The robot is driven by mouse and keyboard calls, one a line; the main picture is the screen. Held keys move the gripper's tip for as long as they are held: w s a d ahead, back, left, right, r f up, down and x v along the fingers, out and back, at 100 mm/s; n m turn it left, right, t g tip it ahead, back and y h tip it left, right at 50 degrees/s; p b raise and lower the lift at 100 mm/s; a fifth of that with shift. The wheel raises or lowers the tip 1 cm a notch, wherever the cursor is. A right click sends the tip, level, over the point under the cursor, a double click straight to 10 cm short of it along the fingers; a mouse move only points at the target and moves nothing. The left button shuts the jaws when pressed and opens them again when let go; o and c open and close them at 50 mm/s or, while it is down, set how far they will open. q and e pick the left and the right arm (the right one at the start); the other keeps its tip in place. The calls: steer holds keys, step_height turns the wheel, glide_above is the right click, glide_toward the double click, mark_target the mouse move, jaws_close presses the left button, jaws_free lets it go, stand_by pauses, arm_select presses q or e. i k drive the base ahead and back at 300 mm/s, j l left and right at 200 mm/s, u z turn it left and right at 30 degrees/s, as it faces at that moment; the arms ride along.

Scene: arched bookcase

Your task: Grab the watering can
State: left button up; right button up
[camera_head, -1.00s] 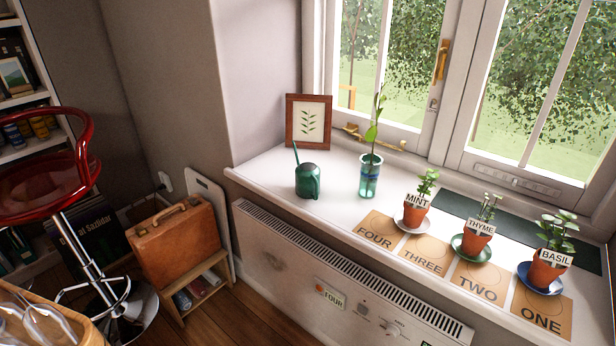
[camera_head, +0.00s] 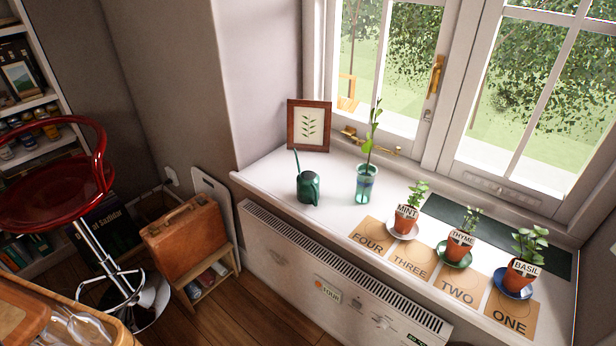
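A small dark green watering can (camera_head: 308,187) stands upright on the white windowsill (camera_head: 300,216), near its left end. Its thin spout points up and to the left, and its handle is on the right side. It stands in front of a framed leaf picture and to the left of a glass vase. Neither of my grippers is in view, and nothing touches the can.
The glass vase (camera_head: 366,183) with a green cutting stands close to the can's right. Potted mint (camera_head: 406,217), thyme (camera_head: 460,245) and basil (camera_head: 520,273) stand further right on numbered cards. The framed picture (camera_head: 309,126) leans behind. A radiator (camera_head: 320,270) is below the sill.

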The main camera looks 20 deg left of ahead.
mark_target(308, 182)
steer(key=i+j, duration=0.25)
steer(key=j, duration=0.2)
steer(key=i+j, duration=0.3)
steer(key=j, duration=0.15)
steer(key=i+j+u, duration=0.1)
steer(key=i+j, duration=0.15)
steer(key=j, duration=0.15)
